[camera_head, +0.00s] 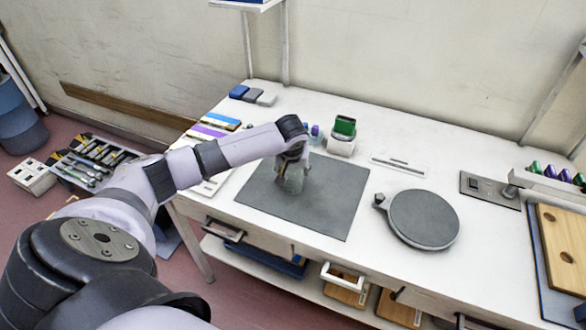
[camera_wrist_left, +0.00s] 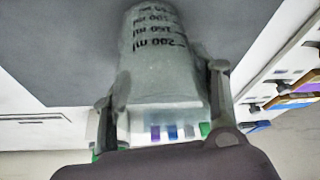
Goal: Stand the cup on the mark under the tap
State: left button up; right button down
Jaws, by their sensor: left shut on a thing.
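The cup is a translucent grey-green beaker with dark volume markings (camera_wrist_left: 160,65). In the head view the cup (camera_head: 290,181) is over the dark grey mat (camera_head: 335,213), partly hidden by my gripper. My left gripper (camera_wrist_left: 163,92) has one finger on each side of the cup and is shut on it. In the head view the left gripper (camera_head: 293,165) points down at the mat; whether the cup touches the mat is unclear. I cannot make out a tap or a mark in either view. My right gripper is not in view.
A round grey plate (camera_head: 424,219) lies right of the mat.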

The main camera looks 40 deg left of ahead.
pick_arm(q)
jog(key=shift+f, duration=0.1)
jog(key=o, duration=0.7)
jog(key=shift+o, duration=1.4)
